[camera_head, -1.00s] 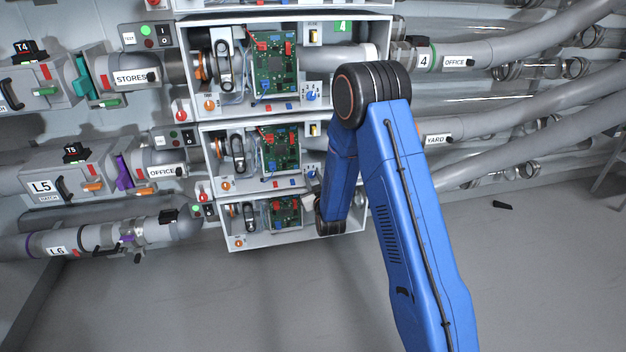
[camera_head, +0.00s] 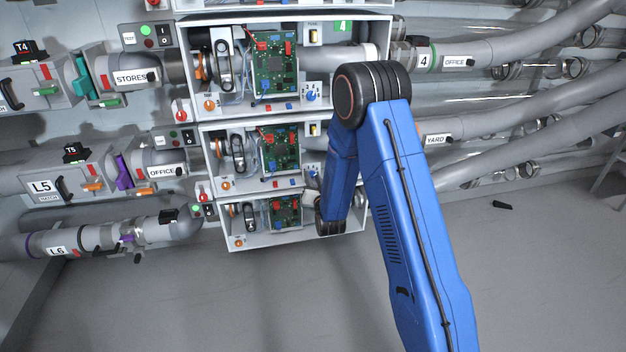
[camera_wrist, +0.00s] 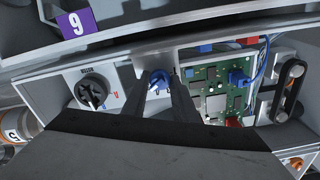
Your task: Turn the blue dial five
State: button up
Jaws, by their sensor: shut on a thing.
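In the wrist view a blue dial (camera_wrist: 157,81) sits on the light panel of an opened box. The two dark fingers of my gripper (camera_wrist: 159,76) stand on either side of it, shut on it. The dial's scale is too small to read. In the head view my blue arm covers the right part of the lower boxes, and my gripper and the dial it holds are hidden. Another blue dial (camera_head: 311,95) shows on the box marked 4.
Beside the held dial are a black knob (camera_wrist: 92,90) and a green circuit board (camera_wrist: 222,88). Pipes (camera_head: 500,45) run off to the right. The floor (camera_head: 200,300) below is clear.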

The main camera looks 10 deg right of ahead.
dwell(0.3)
jog(key=o, duration=1.1)
jog(key=shift+c, duration=0.2)
